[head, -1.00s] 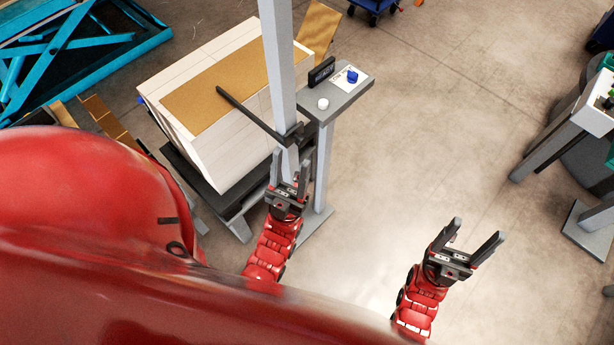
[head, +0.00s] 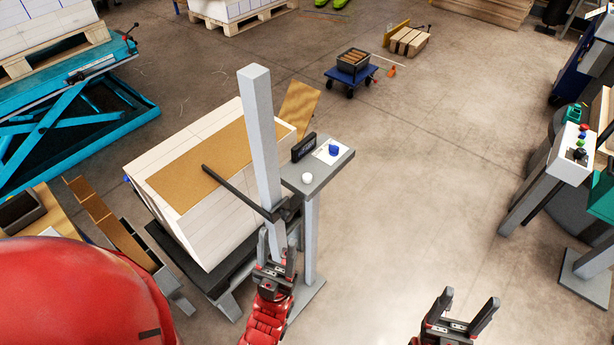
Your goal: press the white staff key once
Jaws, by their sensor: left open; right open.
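The white key (head: 307,178) is a small round white button on the near left part of a grey shelf (head: 322,181) fixed beside a grey post (head: 258,150). A blue knob (head: 334,150) on a white plate and a small black display (head: 303,147) sit farther back on the same shelf. My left gripper (head: 277,250) is open, below and left of the white key in the picture, in front of the post's lower part and apart from the key. My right gripper (head: 470,309) is open and empty over bare floor at the lower right.
A dark arm (head: 236,192) reaches from the post over a wrapped white stack with a brown sheet (head: 205,165). A control stand (head: 571,165) with coloured buttons is at the right. A blue cart (head: 351,75) stands behind. The floor between shelf and stand is clear.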

